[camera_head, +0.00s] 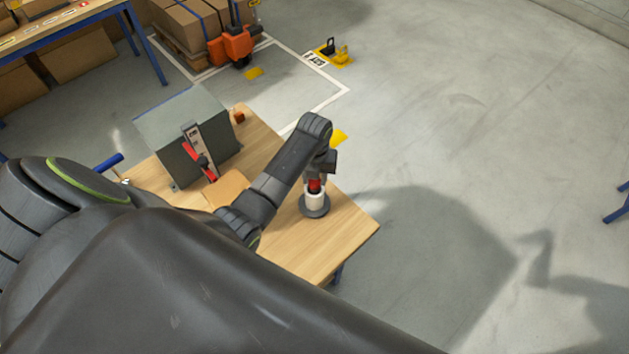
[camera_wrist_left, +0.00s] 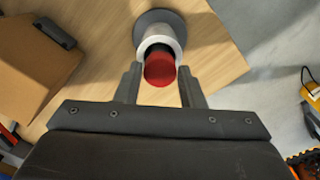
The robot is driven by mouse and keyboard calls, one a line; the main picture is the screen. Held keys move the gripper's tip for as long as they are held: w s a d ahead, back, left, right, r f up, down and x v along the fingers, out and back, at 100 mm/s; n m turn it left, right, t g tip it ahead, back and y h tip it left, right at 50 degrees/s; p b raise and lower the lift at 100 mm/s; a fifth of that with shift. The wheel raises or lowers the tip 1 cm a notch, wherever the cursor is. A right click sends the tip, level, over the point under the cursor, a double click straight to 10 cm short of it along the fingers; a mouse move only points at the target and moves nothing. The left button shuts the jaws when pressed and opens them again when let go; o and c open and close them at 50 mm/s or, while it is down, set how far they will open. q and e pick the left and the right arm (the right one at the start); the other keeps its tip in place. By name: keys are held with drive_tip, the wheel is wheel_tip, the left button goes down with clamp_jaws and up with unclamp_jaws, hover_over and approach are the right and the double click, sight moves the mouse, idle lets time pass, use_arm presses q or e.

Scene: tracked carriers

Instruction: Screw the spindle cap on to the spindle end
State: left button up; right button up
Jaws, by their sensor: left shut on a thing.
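A red spindle cap (camera_head: 315,186) is between the fingers of my left gripper (camera_head: 319,177) over a white upright spindle (camera_head: 315,202) on a round grey base near the table's right corner. In the left wrist view the left gripper (camera_wrist_left: 160,74) is shut on the red cap (camera_wrist_left: 160,68). The white spindle (camera_wrist_left: 158,37) stands just beyond it on its grey base (camera_wrist_left: 172,17). A dark part shows between the cap and the white rim. I cannot tell whether the cap touches the spindle end. My right gripper is not in view.
The wooden table (camera_head: 340,238) also holds a grey cabinet (camera_head: 165,135) with a red lever (camera_head: 200,160) and a brown box (camera_head: 227,187). The table's right edge is close to the spindle base. Open concrete floor (camera_head: 450,160) lies to the right.

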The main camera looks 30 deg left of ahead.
use_arm(q)
drive_tip(key=o, duration=0.8)
